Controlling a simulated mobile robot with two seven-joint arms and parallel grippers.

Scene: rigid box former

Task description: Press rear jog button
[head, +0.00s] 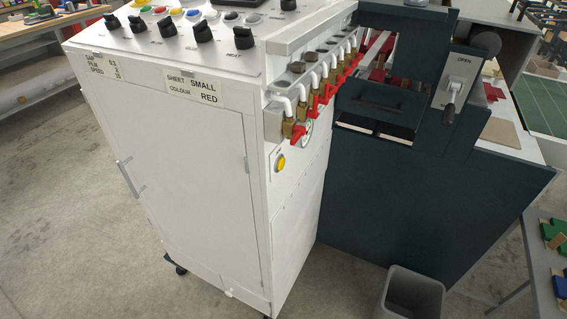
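A round yellow button (280,163) sits in a pale surround on the narrow right-hand side of the white cabinet (180,170), below a row of red-handled valves. Its label is too small to read. More coloured buttons, yellow (177,12), red (159,10), green (145,9) and blue (193,13), sit on the cabinet's sloped top panel. I cannot tell from lettering which button is the rear jog button. Neither of my grippers shows in the head view.
Red-handled valves (313,105) with white pipes stick out above the yellow side button. A dark machine body (400,210) with an OPEN lever (449,108) stands at right. A grey bin (412,294) stands on the floor in front. Open floor (70,210) lies at left.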

